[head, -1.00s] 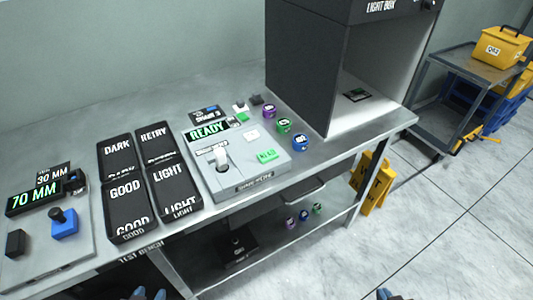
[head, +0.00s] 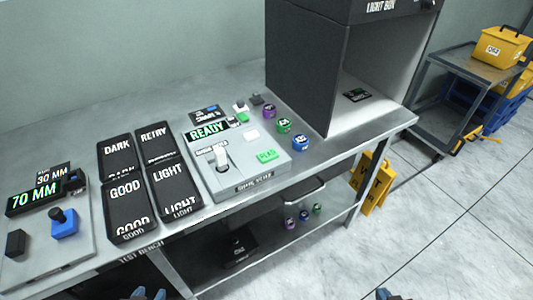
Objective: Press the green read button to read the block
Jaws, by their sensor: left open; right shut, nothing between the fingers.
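The grey reader box (head: 225,184) sits on the bench, and its display (head: 207,132) reads READY in green. The green read button (head: 266,155) is on its top at the right front. A white block-like piece (head: 221,155) stands upright on its top, left of the button. My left gripper (head: 148,294) shows only as blue-grey tips at the bottom edge, open and well away from the button. My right gripper (head: 386,294) shows only its tips at the bottom edge, right of the bench, shut and empty. The rest of both grippers is cut off.
Black bins (head: 125,205) labelled DARK, RETRY, GOOD and LIGHT stand left of the reader. Several coloured spools (head: 284,125) stand to its right, before the dark light box (head: 296,70). A device reading 70 MM (head: 34,196) is at far left. A cart (head: 447,82) stands right.

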